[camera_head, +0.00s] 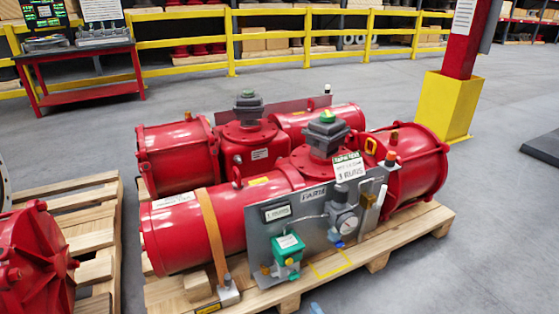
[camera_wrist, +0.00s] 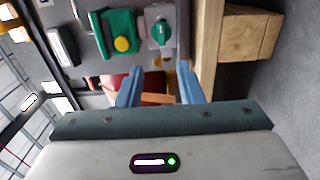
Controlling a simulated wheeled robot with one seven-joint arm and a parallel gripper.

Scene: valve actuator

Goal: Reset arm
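My gripper (camera_wrist: 160,88) shows in the wrist view with two blue fingers spread apart and nothing between them. A small blue tip of it seems to show at the bottom edge of the head view (camera_head: 315,308). The red valve actuator (camera_head: 190,228) lies on a wooden pallet (camera_head: 405,238), with a grey panel (camera_head: 318,252) on its near side.
A second red actuator (camera_head: 180,160) lies behind the first. Another red unit (camera_head: 30,260) and pallet (camera_head: 95,235) stand at left. A red table (camera_head: 85,95), yellow railing (camera_head: 185,44) and yellow post base (camera_head: 450,105) stand farther back. Floor at front right is clear.

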